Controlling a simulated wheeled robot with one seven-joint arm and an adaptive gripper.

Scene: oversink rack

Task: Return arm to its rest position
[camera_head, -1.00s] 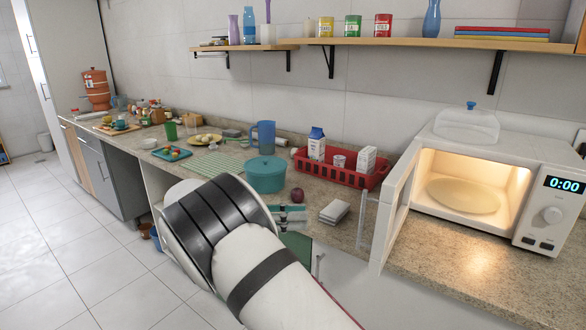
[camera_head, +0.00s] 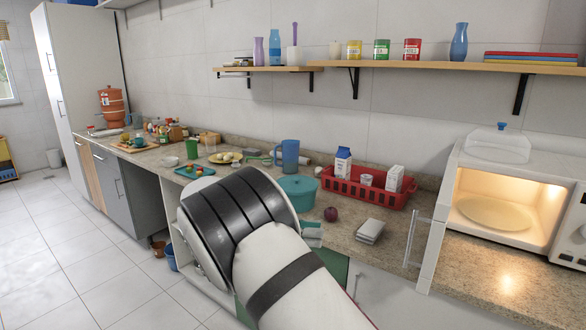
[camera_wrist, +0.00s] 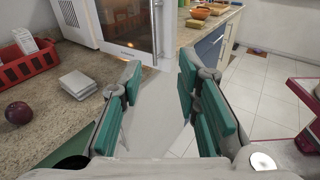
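My gripper (camera_wrist: 160,85) is in the wrist view, with its two green-padded fingers spread well apart and nothing between them. In the head view my white and black arm (camera_head: 240,235) reaches up from the bottom centre over the counter's front edge. It hides most of my gripper there, and only a bit of a finger shows beside the teal pot (camera_head: 297,190). In the wrist view the fingers point toward the gap in front of the microwave (camera_wrist: 115,25) and the floor.
The microwave's door (camera_head: 432,255) stands open at the right. A red apple (camera_head: 331,214), grey cloths (camera_head: 370,231) and a red basket (camera_head: 365,190) lie on the counter near the arm. A wall shelf (camera_head: 400,63) runs above. Open tiled floor (camera_head: 80,260) is at the left.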

